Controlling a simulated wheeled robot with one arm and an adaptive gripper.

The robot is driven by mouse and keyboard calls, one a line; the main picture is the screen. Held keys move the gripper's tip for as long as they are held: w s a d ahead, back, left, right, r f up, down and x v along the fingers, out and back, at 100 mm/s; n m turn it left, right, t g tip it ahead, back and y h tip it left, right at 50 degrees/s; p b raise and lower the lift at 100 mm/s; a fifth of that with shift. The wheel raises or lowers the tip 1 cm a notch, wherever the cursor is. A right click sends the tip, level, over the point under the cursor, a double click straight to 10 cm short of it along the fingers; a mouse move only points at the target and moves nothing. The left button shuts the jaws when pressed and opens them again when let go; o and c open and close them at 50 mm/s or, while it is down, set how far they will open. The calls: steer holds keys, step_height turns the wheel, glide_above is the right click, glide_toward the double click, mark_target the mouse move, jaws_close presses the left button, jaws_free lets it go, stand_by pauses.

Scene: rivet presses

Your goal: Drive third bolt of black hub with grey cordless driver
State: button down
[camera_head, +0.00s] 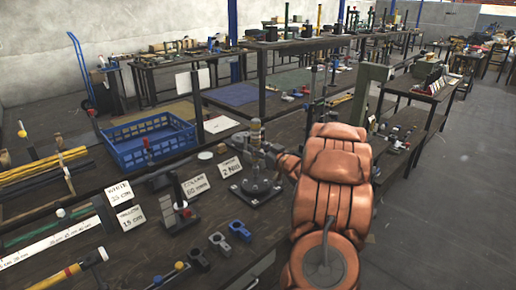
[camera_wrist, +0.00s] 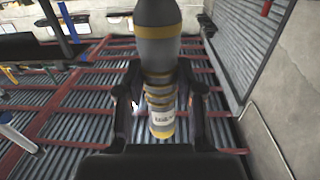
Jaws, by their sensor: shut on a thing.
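The grey cordless driver (camera_wrist: 158,48) stands between my fingers in the wrist view, a dark grey body with yellow bands and a pale label. My gripper (camera_wrist: 161,98) is shut on it. In the head view the upper part of the driver (camera_head: 256,130) shows upright, with yellowish bands, above a round dark hub on a black square base plate (camera_head: 250,198). My copper-coloured arm reaches it from the right. The driver's lower end and the bolts are too small or hidden, so I cannot tell whether the bit touches a bolt.
A card reading "TORQUE 2 N" (camera_head: 230,169) stands left of the hub. A blue crate (camera_head: 148,142) is behind on the left. Blue (camera_head: 240,231), grey (camera_head: 219,242) and black clamp-like parts (camera_head: 198,260) lie in front. A small upright press (camera_head: 179,205) stands left.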

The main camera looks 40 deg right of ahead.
mark_target(259, 139)
steer(key=shift+f, duration=0.85)
stand_by(1.1)
steer(key=shift+r+p, duration=0.2)
steer(key=shift+p, duration=0.15)
stand_by(1.2)
steer(key=shift+r+p, duration=1.6)
steer(key=shift+r, duration=0.9)
